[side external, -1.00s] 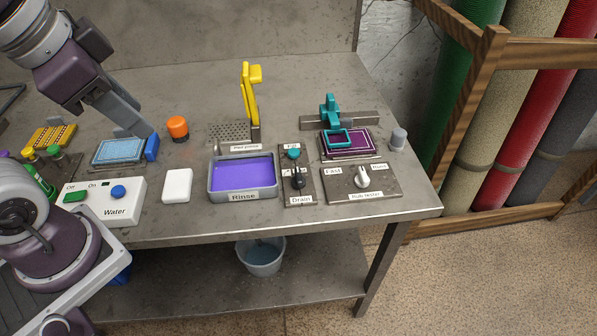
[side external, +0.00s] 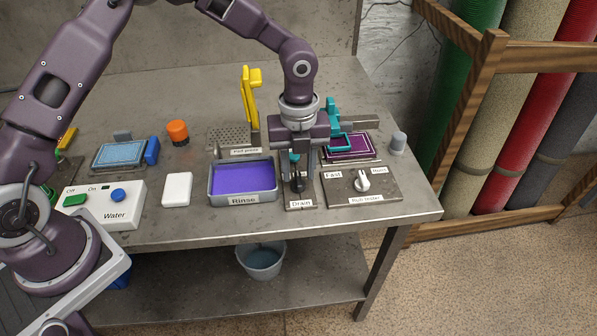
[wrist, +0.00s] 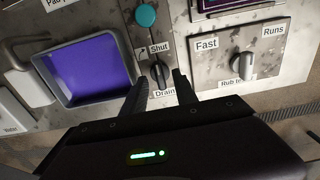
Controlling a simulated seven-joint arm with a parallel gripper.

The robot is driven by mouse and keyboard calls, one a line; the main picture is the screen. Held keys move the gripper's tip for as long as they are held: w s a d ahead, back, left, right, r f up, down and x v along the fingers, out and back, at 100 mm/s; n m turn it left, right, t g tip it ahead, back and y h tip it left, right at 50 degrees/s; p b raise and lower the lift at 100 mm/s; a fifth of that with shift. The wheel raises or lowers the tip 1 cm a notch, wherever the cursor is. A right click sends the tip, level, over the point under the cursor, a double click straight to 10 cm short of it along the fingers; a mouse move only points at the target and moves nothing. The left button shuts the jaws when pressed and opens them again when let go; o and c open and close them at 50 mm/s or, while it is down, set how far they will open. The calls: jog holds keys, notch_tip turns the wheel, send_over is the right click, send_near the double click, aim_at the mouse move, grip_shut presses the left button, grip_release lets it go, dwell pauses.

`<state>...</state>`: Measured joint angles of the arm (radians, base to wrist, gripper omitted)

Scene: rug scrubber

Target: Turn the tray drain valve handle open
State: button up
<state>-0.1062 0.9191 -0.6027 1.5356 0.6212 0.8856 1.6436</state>
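The drain valve handle (wrist: 160,72) is a dark lever on a small metal plate, with a "Shut" label near its upper end and a "Drain" label below it in the wrist view. In the side view the handle (side external: 298,184) is partly hidden by my gripper. My gripper (wrist: 160,76) is open, its fingertips on either side of the handle with gaps visible; contact is not clear. In the side view my gripper (side external: 295,178) points down over the plate. The rinse tray (side external: 242,200) with purple liquid stands left of the plate.
A teal knob (wrist: 145,15) sits on the same plate beyond the handle. The rub tester plate (side external: 385,190) with its pale knob (side external: 362,181) is to the right. A yellow lever (side external: 250,95) stands behind the tray. A bucket (side external: 262,260) stands on the lower shelf.

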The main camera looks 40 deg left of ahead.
jog(key=shift+f, duration=0.7)
grip_shut()
jog(key=shift+n, duration=0.3)
jog(key=n, duration=0.3)
jog(key=shift+n, duration=0.4)
jog(key=n, duration=0.4)
jog(key=shift+n, duration=0.3)
jog(key=n, duration=0.4)
jog(key=shift+r, duration=0.1)
jog(key=shift+n, duration=2.4)
